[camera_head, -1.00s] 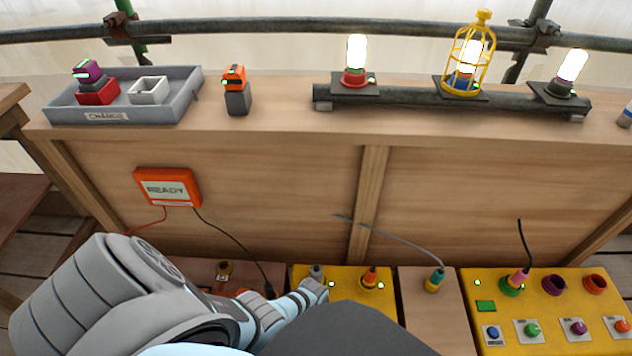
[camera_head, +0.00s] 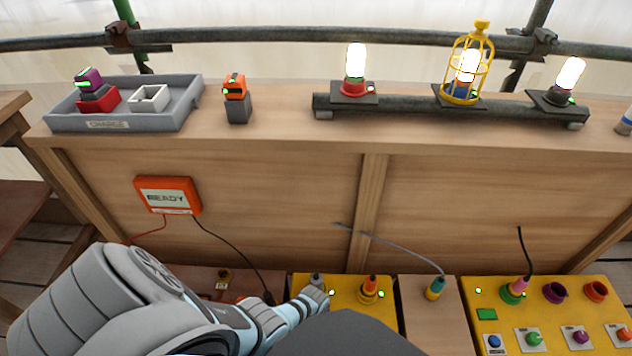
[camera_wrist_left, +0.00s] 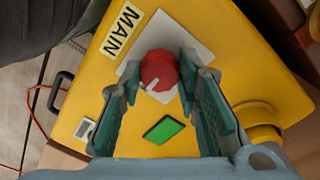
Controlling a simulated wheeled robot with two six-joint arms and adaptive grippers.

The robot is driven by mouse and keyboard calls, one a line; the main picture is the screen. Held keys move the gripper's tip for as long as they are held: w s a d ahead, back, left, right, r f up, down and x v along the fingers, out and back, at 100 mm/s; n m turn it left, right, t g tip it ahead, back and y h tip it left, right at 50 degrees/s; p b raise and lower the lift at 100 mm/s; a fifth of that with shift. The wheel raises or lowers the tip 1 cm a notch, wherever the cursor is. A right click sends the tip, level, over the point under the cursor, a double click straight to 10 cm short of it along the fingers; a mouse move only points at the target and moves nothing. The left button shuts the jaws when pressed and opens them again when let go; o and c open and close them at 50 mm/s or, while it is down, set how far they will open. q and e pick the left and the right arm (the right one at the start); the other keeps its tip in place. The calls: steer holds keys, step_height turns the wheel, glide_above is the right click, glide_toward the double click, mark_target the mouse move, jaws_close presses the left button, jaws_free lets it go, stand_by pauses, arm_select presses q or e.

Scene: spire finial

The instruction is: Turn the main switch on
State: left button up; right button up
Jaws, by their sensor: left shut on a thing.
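The main switch is a round red knob (camera_wrist_left: 158,70) on a pale plate, on a yellow box (camera_wrist_left: 205,20) with a "MAIN" label (camera_wrist_left: 122,28). A white mark on the knob points to the lower left in the left wrist view. My left gripper (camera_wrist_left: 160,78) is shut on the knob, one finger at each side. A green rectangle (camera_wrist_left: 164,129) lies on the box below the knob. In the head view my left arm comes in from the lower left, and the knob and fingertips are hidden behind it. My right gripper is not in view.
An orange "READY" box (camera_head: 168,195) hangs on the wooden panel. Another yellow box (camera_head: 545,315) with sockets and coloured knobs stands at the right. Three lit lamps stand on the shelf, near a grey "CHARGE" tray (camera_head: 185,112). Cables hang in front of the panel.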

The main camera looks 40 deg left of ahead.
arm_select(q)
steer(key=o, duration=0.9)
steer(key=shift+o, duration=1.3)
steer(key=shift+w+r, duration=0.15)
steer(key=shift+r, duration=0.45)
step_height(320, 180, up, 11)
steer(key=shift+a, duration=0.25)
steer(key=shift+f, duration=0.1)
